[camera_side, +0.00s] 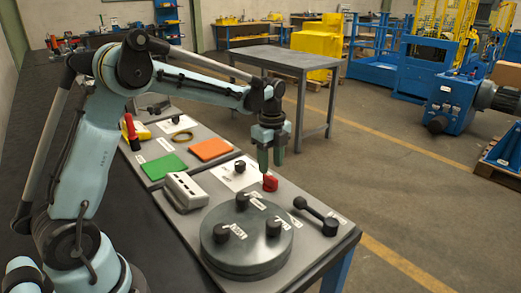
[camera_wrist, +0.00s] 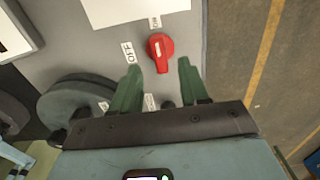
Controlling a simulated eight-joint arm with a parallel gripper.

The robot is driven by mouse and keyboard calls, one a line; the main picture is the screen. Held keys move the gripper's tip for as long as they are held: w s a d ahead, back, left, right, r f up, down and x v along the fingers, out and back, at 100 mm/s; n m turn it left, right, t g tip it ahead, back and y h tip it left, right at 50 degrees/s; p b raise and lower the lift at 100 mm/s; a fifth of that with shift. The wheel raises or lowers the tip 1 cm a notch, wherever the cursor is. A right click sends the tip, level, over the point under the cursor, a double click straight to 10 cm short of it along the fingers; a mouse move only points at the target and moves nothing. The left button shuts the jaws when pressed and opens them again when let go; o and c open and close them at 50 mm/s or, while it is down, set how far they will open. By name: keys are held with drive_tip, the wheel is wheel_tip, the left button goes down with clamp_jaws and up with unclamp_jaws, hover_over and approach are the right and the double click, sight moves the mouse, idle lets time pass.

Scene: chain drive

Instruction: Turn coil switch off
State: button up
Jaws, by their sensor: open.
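The coil switch is a red rotary knob (camera_side: 270,183) on the grey panel, behind the large dark round disc. In the wrist view the red knob (camera_wrist: 160,52) lies just beyond my fingertips, between their lines. An "OFF" label (camera_wrist: 128,52) is at its left and another label (camera_wrist: 155,22), too small to read surely, is above it. My gripper (camera_side: 269,165) points down at the knob, close above it. Whether a fingertip touches the knob cannot be told.
The dark round disc (camera_side: 238,252) with several black knobs stands in front. A black lever (camera_side: 318,216) is at its right and a white block (camera_side: 187,190) at its left. Green (camera_side: 165,166) and orange (camera_side: 211,149) plates lie farther back.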

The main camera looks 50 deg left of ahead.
sight(270, 176)
drive_tip(key=shift+f, duration=1.95)
drive_tip(key=shift+c, duration=0.2)
clamp_jaws()
